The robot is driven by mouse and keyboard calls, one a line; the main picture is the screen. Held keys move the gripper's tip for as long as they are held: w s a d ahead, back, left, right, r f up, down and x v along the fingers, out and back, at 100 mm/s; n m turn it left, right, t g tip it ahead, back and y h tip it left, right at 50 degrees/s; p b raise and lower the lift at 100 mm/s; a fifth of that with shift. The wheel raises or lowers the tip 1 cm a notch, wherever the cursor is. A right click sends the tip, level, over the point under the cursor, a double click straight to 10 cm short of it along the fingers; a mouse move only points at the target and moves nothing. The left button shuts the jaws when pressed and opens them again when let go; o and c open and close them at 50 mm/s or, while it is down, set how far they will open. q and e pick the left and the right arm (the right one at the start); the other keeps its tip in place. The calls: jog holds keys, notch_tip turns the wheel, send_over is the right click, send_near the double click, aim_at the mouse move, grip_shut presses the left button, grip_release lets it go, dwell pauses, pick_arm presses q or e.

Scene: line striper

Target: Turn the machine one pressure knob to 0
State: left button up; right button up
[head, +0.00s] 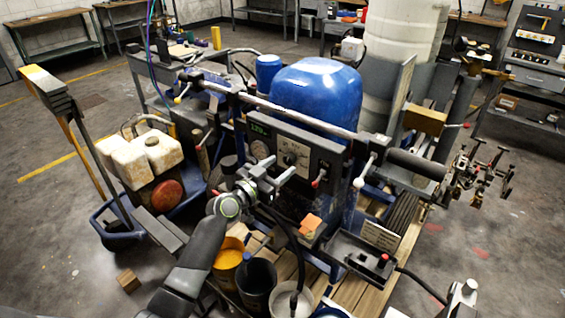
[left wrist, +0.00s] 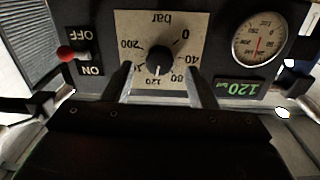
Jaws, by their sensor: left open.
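The pressure knob (left wrist: 160,57) is a black round knob on a pale square dial plate (left wrist: 128,28) marked "bar", seen upside down in the left wrist view. Its pointer is toward the 120 mark. The green display (left wrist: 238,88) beside it reads 120. In the head view the dial plate (head: 293,153) is on the machine's front panel. My left gripper (head: 268,178) is in front of the panel. In the left wrist view its open fingers (left wrist: 160,80) stand apart on either side of the knob; I cannot tell any contact.
A round gauge (left wrist: 259,38) and a red-tipped ON/OFF switch (left wrist: 66,53) flank the dial. A blue tank (head: 318,88) and handlebar (head: 300,112) stand behind and above the panel. Buckets (head: 257,280) stand below my left arm. A red-knobbed box (head: 360,256) is at the lower right.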

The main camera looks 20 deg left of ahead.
pick_arm(q)
jog(key=shift+x, duration=1.1)
jog(key=shift+c, duration=0.3)
jog(key=c, duration=0.9)
